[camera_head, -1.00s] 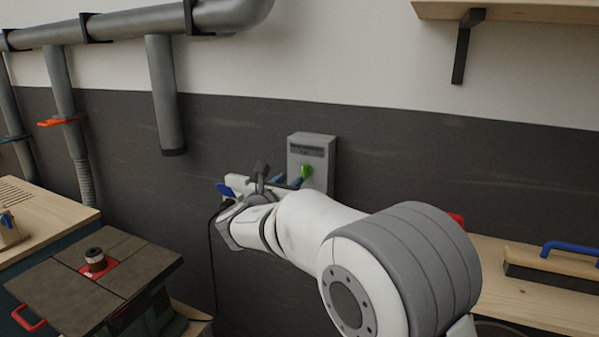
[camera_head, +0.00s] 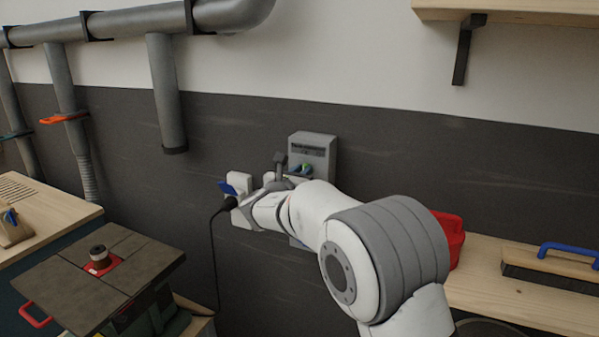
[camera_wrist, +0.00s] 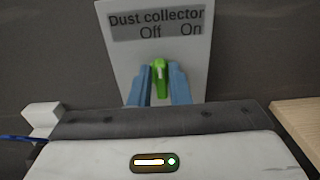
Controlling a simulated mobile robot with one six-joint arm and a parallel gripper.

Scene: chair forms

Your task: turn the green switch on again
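The green switch (camera_head: 306,168) is a small knob on the front of a grey box (camera_head: 325,148) on the wall. In the wrist view the knob (camera_wrist: 160,76) stands roughly upright below the label "Dust collector" with "Off" at left and "On" at right. My gripper (camera_wrist: 160,84) has its two blue fingers on either side of the knob, very close to it. I cannot tell whether they press on it. In the head view my gripper (camera_head: 301,172) is at the front of the box, and the knob is partly hidden by the fingers.
A white fitting with a blue flap (camera_head: 236,184) and a black cable sits on the wall left of the box. A bench with a red case (camera_head: 449,238) is at right, behind my arm. A machine table (camera_head: 140,262) stands at lower left.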

